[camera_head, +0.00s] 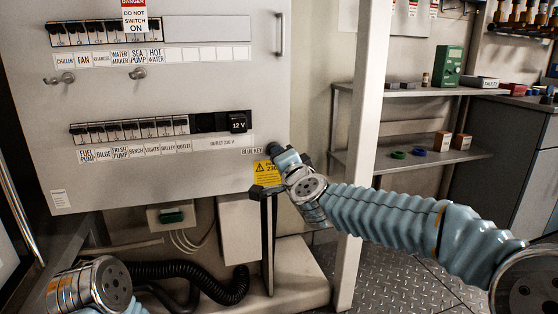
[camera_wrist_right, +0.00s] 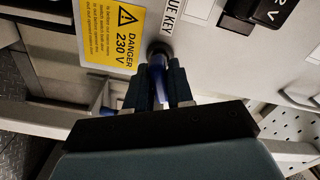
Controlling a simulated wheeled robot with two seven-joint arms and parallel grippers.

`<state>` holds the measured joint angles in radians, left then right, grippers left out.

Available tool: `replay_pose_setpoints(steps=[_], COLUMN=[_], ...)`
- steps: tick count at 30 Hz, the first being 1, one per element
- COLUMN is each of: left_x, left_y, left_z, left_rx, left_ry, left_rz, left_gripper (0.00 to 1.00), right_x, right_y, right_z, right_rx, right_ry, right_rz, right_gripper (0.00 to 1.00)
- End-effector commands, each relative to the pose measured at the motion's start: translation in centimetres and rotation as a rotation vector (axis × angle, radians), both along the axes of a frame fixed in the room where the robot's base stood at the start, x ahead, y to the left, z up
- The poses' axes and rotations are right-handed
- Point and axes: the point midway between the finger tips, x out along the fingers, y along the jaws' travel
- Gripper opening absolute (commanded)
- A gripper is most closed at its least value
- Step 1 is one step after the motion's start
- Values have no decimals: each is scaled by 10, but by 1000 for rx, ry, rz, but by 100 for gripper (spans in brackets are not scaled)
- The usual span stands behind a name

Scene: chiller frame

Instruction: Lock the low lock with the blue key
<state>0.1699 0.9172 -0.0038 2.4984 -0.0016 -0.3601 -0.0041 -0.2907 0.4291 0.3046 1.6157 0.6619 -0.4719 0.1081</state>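The blue key (camera_wrist_right: 156,82) shows in the right wrist view as a blue strip between the two dark fingers of my right gripper (camera_wrist_right: 160,72). The fingers look closed on it. The key points at the low lock (camera_wrist_right: 159,50), a dark round socket in the panel next to the "BLUE KEY" label (camera_wrist_right: 199,10). The key's front end meets the lock there; how deep it sits is hidden. In the head view my right gripper (camera_head: 274,150) is at the panel's lower right corner and covers the lock. My left gripper is out of the picture; only its arm shows at lower left.
The grey panel (camera_head: 215,105) carries switch rows and two upper keys or knobs (camera_head: 62,78). A yellow 230 V warning label (camera_wrist_right: 112,32) is beside the lock. A white post (camera_head: 363,100) and shelves (camera_head: 425,91) stand to the right. Black hoses (camera_head: 200,285) run below.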

Motion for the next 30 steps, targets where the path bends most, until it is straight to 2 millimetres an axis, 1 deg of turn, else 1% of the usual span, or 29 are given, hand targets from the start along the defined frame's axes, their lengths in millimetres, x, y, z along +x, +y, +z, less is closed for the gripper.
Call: replay_pose_setpoints(steps=[1,4,14,17,24,30], left_x=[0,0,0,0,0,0], left_y=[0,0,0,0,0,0], left_z=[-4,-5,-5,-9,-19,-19], left_rx=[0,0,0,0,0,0], left_ry=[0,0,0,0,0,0], left_rz=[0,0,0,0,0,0], left_gripper=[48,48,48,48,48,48], right_x=[0,0,0,0,0,0], right_y=[0,0,0,0,0,0], right_z=[-2,-1,0,-2,-2,0], right_rx=[25,61,73,111,269,303], right_ry=[7,19,24,36,87,100], right_rz=[0,1,1,1,0,1], right_gripper=[19,19,19,19,19,19])
